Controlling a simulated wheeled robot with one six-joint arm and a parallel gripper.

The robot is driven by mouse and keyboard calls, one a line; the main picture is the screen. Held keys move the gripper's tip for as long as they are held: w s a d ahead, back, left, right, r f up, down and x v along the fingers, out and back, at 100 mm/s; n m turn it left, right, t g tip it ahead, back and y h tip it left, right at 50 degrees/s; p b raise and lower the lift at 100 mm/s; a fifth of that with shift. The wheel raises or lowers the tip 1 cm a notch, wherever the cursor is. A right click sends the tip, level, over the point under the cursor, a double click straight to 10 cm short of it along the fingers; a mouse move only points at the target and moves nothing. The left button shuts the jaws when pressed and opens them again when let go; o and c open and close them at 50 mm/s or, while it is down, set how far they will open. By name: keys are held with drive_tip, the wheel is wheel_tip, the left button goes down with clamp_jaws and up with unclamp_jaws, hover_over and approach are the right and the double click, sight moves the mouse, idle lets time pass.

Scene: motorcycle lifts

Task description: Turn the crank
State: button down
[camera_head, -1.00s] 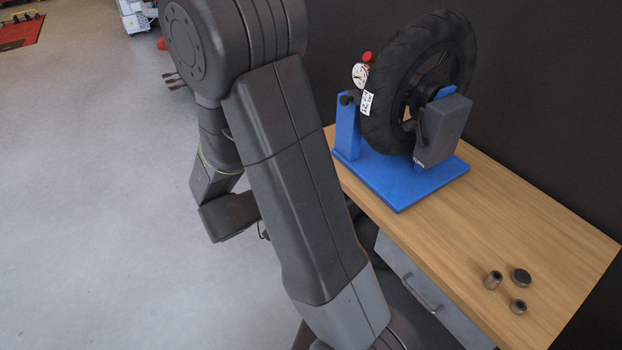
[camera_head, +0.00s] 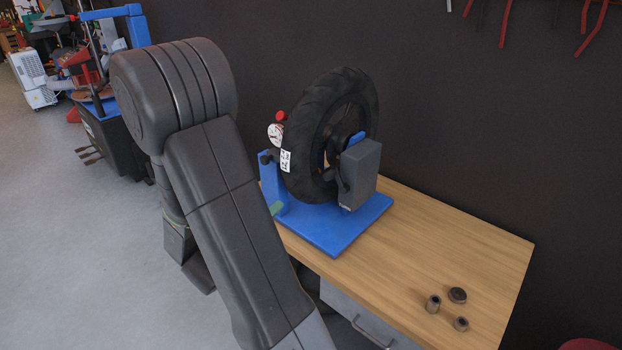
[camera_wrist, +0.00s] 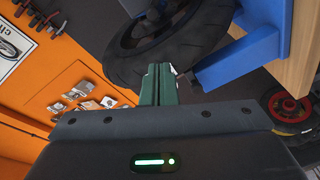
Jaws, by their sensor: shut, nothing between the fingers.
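The black tyre (camera_head: 318,140) is mounted on the blue stand (camera_head: 335,228) on the wooden bench. A grey box (camera_head: 361,172) is on the stand's near right side, with a dark crank (camera_head: 338,178) on its left face. In the wrist view, the tyre (camera_wrist: 190,50) and blue stand (camera_wrist: 228,66) are beyond my gripper (camera_wrist: 159,68). Its green fingers are together and hold nothing. They appear close to the tyre, but I cannot tell if they touch it. The crank is not clear in the wrist view. In the head view my arm hides most of the gripper.
The wooden bench (camera_head: 440,245) has several small dark metal parts (camera_head: 457,295) at its near right end. A dark wall stands behind the bench. Open grey floor (camera_head: 60,230) is at the left.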

drive_tip(key=w+d+n+y+p, duration=0.1)
drive_tip(key=w+d+n, duration=0.3)
drive_tip(key=w, duration=0.4)
drive_tip(key=w+d+f+n+y+p, duration=0.1)
drive_tip(key=w+d+n, duration=0.4)
drive_tip(key=w, duration=0.3)
drive_tip(key=shift+d+f+n+y+p, duration=0.3)
drive_tip(key=shift+n+p, duration=0.05)
drive_tip(key=shift+n, duration=0.55)
drive_tip(key=shift+w, duration=0.1)
drive_tip(key=shift+d+r+m+b, duration=0.1)
drive_tip(key=shift+m+b, duration=0.3)
drive_tip(key=shift+b, duration=0.05)
